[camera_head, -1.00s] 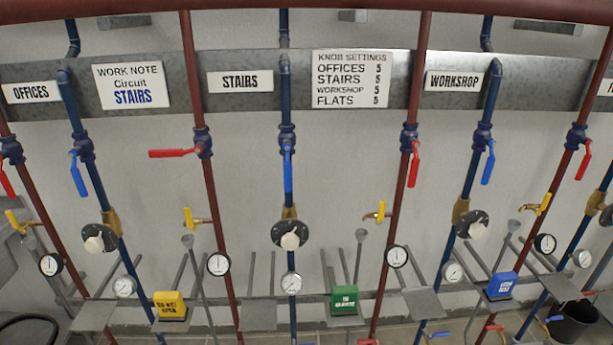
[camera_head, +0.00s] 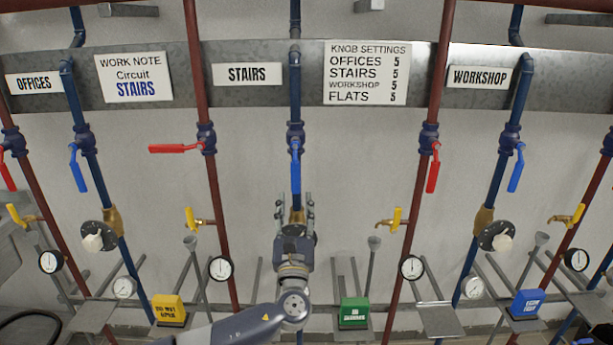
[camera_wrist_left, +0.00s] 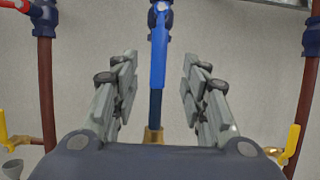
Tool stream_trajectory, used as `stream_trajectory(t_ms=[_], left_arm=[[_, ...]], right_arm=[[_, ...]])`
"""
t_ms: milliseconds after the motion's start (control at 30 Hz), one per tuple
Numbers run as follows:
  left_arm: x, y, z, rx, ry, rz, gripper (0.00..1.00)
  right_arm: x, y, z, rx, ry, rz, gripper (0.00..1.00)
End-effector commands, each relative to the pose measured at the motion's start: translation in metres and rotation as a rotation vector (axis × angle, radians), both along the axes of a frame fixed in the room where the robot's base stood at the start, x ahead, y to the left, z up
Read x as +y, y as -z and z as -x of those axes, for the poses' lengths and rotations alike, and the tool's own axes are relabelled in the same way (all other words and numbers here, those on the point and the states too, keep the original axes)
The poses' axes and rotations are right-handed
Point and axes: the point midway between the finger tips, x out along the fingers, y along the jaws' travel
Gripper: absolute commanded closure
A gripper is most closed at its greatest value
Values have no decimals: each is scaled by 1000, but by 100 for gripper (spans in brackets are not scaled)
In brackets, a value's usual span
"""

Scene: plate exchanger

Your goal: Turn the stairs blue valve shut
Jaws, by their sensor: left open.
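The stairs blue valve has a blue lever handle (camera_head: 296,166) hanging straight down, in line with its blue pipe, under the STAIRS sign (camera_head: 247,74). The handle also shows in the left wrist view (camera_wrist_left: 158,58), centred between the fingers. My left gripper (camera_head: 295,203) is open, pointing up, just below the handle's lower end. In the left wrist view, my left gripper (camera_wrist_left: 157,85) has one finger on each side of the handle and pipe, with clear gaps. The gripper and wrist hide the round knob on this pipe. My right gripper is not in view.
The red stairs valve handle (camera_head: 176,148) points left, across its pipe. Yellow tap handles (camera_head: 190,218) and (camera_head: 396,219) stand on red pipes either side. A work note sign (camera_head: 133,77) reads Circuit STAIRS. Gauges and a green box (camera_head: 353,312) are lower down.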

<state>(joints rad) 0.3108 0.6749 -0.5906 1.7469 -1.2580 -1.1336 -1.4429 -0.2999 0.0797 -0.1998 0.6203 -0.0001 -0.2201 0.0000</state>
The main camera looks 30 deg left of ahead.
Motion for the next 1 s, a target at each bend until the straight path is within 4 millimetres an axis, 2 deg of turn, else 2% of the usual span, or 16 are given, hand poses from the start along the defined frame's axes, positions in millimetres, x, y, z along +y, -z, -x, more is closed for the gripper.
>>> stream_trajectory(t_ms=[300,500,700,967,1000], left_arm=[[28,-25,-45,0,-1,2,59],[43,-34,-69,2,-1,4,59],[49,-38,-80,2,2,6,59],[50,-37,-81,3,2,6,59],[50,-37,-81,3,2,6,66]], right_arm=[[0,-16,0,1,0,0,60],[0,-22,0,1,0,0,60],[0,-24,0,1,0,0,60],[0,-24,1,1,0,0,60],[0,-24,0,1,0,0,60]])
